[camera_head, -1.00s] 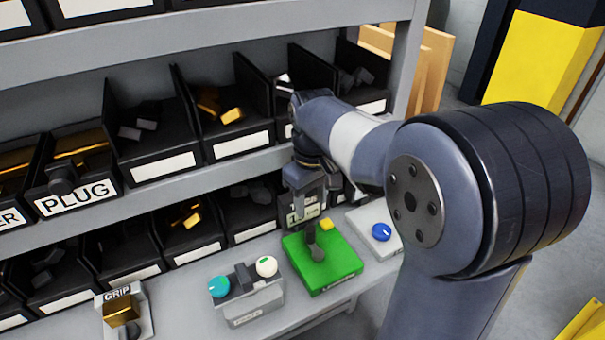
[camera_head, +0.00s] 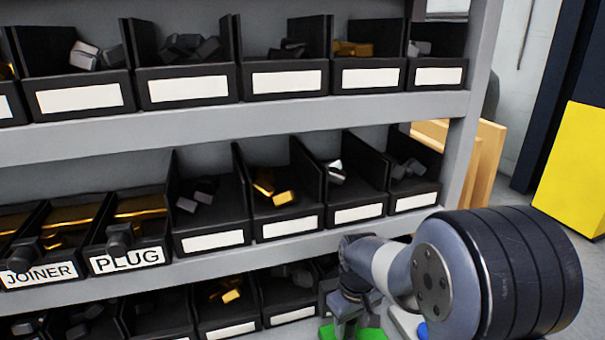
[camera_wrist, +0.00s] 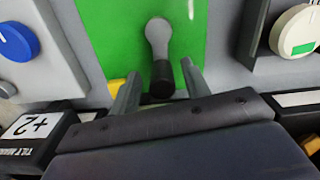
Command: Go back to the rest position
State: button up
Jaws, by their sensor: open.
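My gripper (camera_wrist: 160,76) is open in the wrist view, with one finger on either side of a lever with a grey, rounded end and a dark tip (camera_wrist: 159,50). I cannot tell whether the fingers touch the lever. The lever sits on a green board (camera_wrist: 112,30). In the head view my gripper (camera_head: 345,328) is at the bottom edge, its fingertips cut off, in front of the lower bins. Only a strip of the green board (camera_head: 372,334) shows there.
Shelves (camera_head: 200,128) of black bins fill the head view; the PLUG bin (camera_head: 127,262) and JOINER bin (camera_head: 40,274) are at left. A blue knob (camera_wrist: 18,42) and a white knob (camera_wrist: 296,30) flank the board. A yellow block (camera_head: 575,170) stands at right.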

jog(key=shift+r, duration=0.1)
jog(key=shift+a+r+n, duration=0.1)
jog(key=shift+a+n, duration=0.05)
jog(key=shift+n, duration=0.15)
notch_tip(320, 180, up, 10)
jog(key=shift+f, duration=0.1)
jog(key=shift+s+f, duration=0.1)
notch_tip(320, 180, down, 10)
jog(key=shift+f, duration=0.15)
jog(key=shift+d+m, duration=0.2)
jog(key=shift+m, duration=0.3)
jog(key=shift+d+m, duration=0.3)
jog(key=shift+m, duration=0.45)
jog(key=shift+d+m, duration=0.25)
jog(key=shift+m, duration=0.5)
jog(key=shift+r, duration=0.2)
